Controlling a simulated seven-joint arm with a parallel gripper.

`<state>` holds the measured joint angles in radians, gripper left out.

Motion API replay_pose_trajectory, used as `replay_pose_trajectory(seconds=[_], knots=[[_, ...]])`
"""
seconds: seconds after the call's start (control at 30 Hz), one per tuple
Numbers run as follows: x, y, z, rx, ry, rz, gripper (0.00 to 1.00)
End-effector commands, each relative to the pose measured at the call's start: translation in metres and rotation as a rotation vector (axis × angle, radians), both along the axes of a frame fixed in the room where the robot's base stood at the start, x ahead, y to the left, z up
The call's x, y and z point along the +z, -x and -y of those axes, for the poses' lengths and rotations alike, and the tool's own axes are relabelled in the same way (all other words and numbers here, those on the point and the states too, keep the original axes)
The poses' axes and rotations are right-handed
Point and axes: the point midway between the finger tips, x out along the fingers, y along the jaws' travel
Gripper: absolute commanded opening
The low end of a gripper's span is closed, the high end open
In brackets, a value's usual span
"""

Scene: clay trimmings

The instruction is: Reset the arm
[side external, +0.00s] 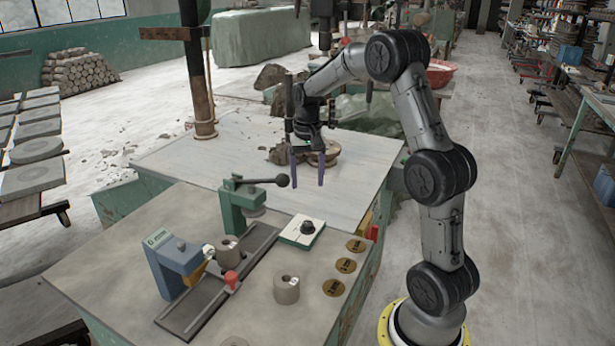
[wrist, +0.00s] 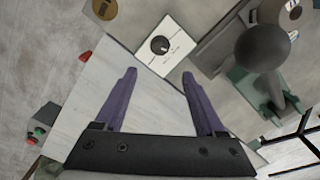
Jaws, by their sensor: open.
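My arm rises from its yellow-ringed base at the right and bends over the table. My gripper (side external: 308,168) hangs pointing down above the pale table top, behind the green lever press. Its two purple fingers are apart with nothing between them. In the wrist view the open gripper (wrist: 160,90) shows both purple fingers, with the table surface between them.
A green press (side external: 238,205) with a black ball lever stands nearest my gripper; its ball (wrist: 262,48) looms in the wrist view. A white dial box (side external: 302,231), a blue device (side external: 175,265) and grey clay cylinders (side external: 286,290) stand on the front bench. A post (side external: 200,90) rises at the left.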

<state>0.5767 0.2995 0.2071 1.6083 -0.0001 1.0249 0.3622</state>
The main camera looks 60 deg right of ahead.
Motion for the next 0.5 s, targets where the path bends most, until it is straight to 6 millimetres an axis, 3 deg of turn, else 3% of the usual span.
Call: replay_pose_trajectory(seconds=[0.37, 0.5], knots=[[0.004, 0.0, 0.0, 0.0, 0.0, 0.0, 0.72], [0.008, 0.008, -0.01, 0.053, -0.005, -0.008, 0.72]])
